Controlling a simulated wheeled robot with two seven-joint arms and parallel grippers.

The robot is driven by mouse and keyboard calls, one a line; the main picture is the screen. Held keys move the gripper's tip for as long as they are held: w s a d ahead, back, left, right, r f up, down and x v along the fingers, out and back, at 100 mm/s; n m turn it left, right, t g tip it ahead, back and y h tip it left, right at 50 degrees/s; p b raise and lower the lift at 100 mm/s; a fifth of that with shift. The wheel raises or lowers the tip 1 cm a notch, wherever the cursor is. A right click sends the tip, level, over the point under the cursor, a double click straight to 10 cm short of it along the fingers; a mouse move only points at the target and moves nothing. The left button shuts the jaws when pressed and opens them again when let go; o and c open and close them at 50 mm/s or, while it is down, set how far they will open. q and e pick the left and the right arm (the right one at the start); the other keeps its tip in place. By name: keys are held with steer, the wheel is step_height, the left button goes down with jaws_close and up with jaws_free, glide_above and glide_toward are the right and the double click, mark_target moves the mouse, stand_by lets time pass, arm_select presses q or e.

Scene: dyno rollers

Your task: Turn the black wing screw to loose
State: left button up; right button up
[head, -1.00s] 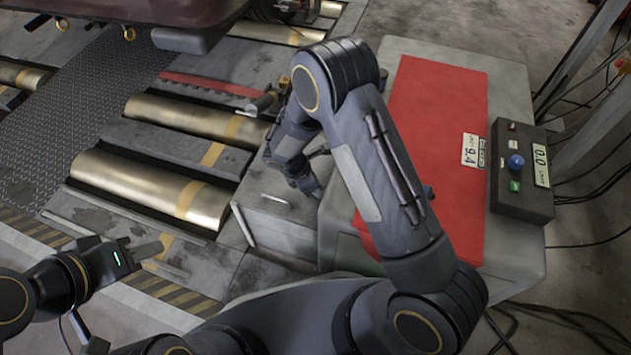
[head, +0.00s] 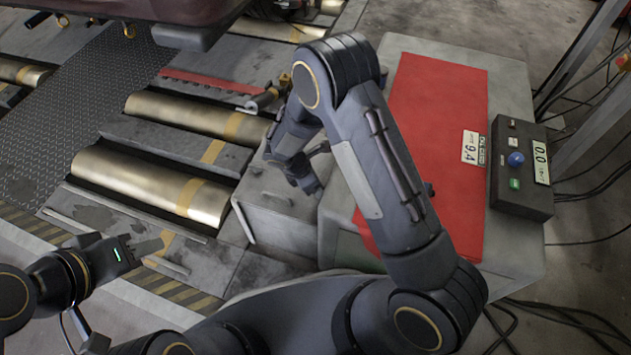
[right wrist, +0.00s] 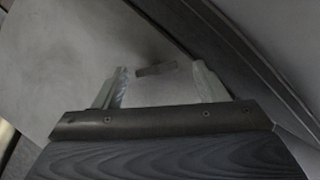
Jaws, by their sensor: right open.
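The black wing screw (right wrist: 157,69) shows in the right wrist view as a small dark bar on a grey surface. It lies just beyond and between the two pale fingertips of my right gripper (right wrist: 161,82). That gripper is open with nothing held, and I see no contact with the screw. I cannot make out the screw there. My left gripper (head: 150,248) is at the lower left, away from the box; its jaw gap is unclear.
Brass rollers (head: 150,183) lie in the floor frame at the left. A cabinet with a red top (head: 440,100) stands to the right, with a control box (head: 522,170) on its side. A vehicle's underside (head: 170,12) overhangs at the top left.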

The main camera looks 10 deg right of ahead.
arm_select(q)
step_height(320, 180, up, 3)
steer(key=p, duration=0.3)
steer(key=shift+r, duration=0.1)
arm_select(e)
steer(key=v, duration=0.7)
steer(key=shift+s+r, duration=0.15)
steer(key=shift+r, duration=0.25)
steer(key=shift+a, duration=0.15)
